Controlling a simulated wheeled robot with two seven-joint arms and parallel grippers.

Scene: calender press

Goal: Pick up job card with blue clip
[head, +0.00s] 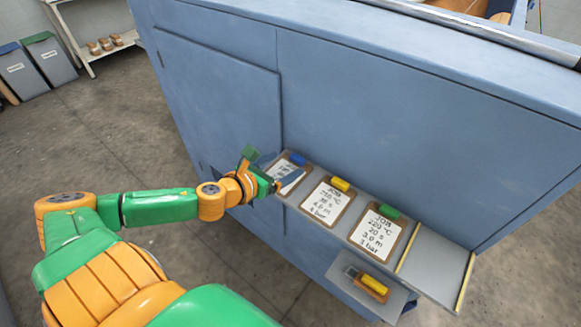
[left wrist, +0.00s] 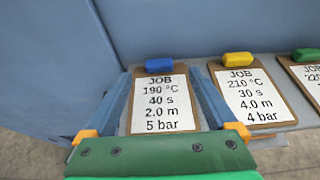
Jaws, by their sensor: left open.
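The job card with the blue clip (head: 283,171) lies at the left end of a grey shelf on the blue cabinet. In the left wrist view the same card (left wrist: 160,105) reads 190 °C, 40 s, 2.0 m, 5 bar, with its blue clip at the far edge. My left gripper (head: 288,178) is open over this card. In the left wrist view its two blue fingers stand apart, one along each side of the card, and nothing is held. In the head view the gripper partly hides the card. My right gripper is not in view.
A job card with a yellow clip (head: 327,203) and one with a green clip (head: 378,237) lie to the right. The shelf's right end (head: 436,266) is bare. A lower tray holds a yellow-and-brown object (head: 373,286). The blue cabinet wall (head: 390,120) rises behind the shelf.

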